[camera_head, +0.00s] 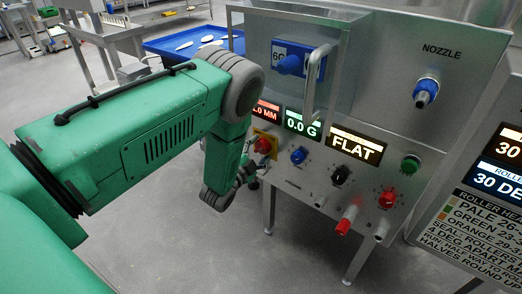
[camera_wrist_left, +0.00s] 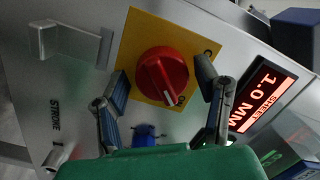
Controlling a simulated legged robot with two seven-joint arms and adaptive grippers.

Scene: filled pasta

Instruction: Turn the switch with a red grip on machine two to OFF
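The red-grip switch (camera_head: 263,145) sits on a yellow plate at the left of the machine's front panel. In the left wrist view the red grip (camera_wrist_left: 163,75) is round with a raised bar, on the yellow plate (camera_wrist_left: 140,36). Its white mark points toward the lower edge of the plate, near small lettering that I cannot read fully. My left gripper (camera_head: 246,178) is just below the switch. In the wrist view its open fingers (camera_wrist_left: 161,80) stand on either side of the grip; I cannot tell whether they touch it. My right gripper is out of view.
The panel also carries a blue knob (camera_head: 299,155), a black knob (camera_head: 340,175), a red knob (camera_head: 387,198) and a green button (camera_head: 410,165). A metal handle (camera_head: 316,82) sticks out above. A red-tipped lever (camera_head: 346,220) protrudes below. A blue tray (camera_head: 190,43) lies behind.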

